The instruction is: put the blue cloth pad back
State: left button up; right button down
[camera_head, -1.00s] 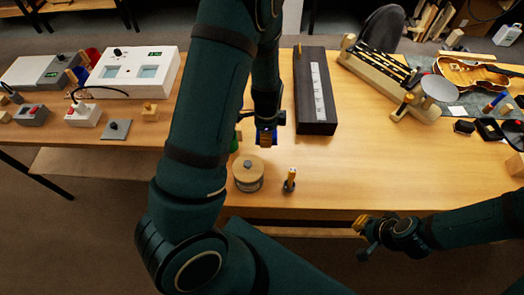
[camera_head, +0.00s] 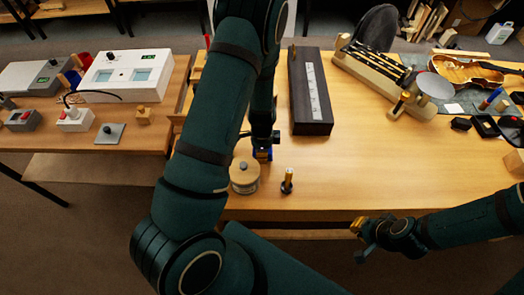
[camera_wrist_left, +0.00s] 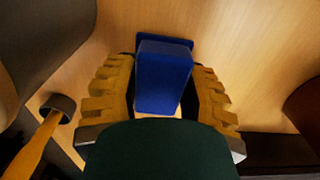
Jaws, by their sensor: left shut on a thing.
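The blue cloth pad (camera_wrist_left: 165,78) is between the ridged tan fingers of my left gripper (camera_wrist_left: 163,98) in the left wrist view. The fingers are shut on it. Whether the pad touches the bench is unclear. My right gripper (camera_head: 361,230) is beyond the bench's front edge, apart from the objects; its finger opening is too small to judge.
A small dark stand with a brass-coloured top (camera_head: 287,181) is right of the container. A long dark box (camera_head: 310,92) lies behind. A wooden rack (camera_head: 380,75) and a violin body (camera_head: 468,70) are at right. The front-right bench (camera_head: 400,170) is clear.

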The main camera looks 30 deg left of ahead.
pick_arm(q)
jog(key=shift+f, duration=0.2)
jog(key=o, duration=1.1)
jog(key=shift+c, duration=0.2)
jog(key=shift+r, duration=0.1)
jog(key=shift+r, duration=0.15)
notch_tip(320, 180, up, 12)
jog(key=p, duration=0.2)
